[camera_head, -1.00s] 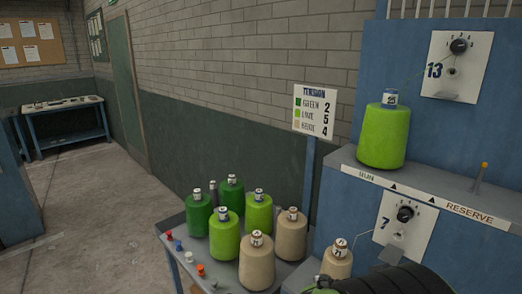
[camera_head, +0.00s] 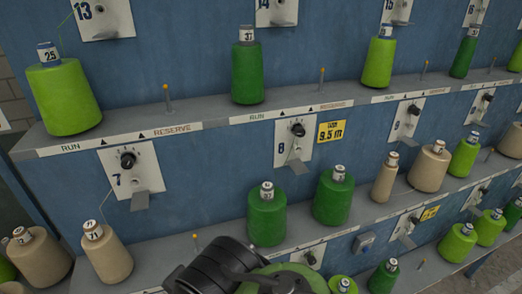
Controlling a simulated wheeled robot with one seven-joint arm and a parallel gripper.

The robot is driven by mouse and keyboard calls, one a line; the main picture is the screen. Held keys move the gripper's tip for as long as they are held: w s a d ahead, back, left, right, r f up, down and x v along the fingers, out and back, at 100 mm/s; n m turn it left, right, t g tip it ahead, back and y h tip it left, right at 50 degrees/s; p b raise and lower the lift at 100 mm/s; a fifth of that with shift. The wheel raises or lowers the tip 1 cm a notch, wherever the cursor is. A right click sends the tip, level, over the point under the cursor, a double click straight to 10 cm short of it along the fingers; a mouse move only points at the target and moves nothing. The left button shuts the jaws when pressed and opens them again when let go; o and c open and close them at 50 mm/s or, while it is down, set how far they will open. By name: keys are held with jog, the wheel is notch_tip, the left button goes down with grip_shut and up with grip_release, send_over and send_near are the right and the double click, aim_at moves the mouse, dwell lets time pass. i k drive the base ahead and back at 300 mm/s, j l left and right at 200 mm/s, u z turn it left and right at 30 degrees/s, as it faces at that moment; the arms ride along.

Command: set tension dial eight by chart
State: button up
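The panel numbered 8 (camera_head: 282,150) is on the blue frame at the middle of the view. Its black tension dial (camera_head: 298,129) sits at the panel's top right; its setting is too small to read. A small grey metal bracket (camera_head: 298,167) is below the dial. Under the panel, a dark green cone (camera_head: 267,215) tagged 37 and another dark green cone (camera_head: 333,197) stand on the lower shelf. The tension chart is out of view. Black and green parts of my arm show at the bottom; my gripper's fingers are not visible.
Panel 7 (camera_head: 130,170) with its dial is at left, above a beige cone (camera_head: 106,253). A yellow 9.5 m label (camera_head: 330,131) is right of dial eight. The upper shelf (camera_head: 210,115) holds lime and green cones. Small posts with orange tips (camera_head: 167,98) stand on it.

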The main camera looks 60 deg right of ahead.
aim_at(299, 132)
jog(key=z, duration=2.15)
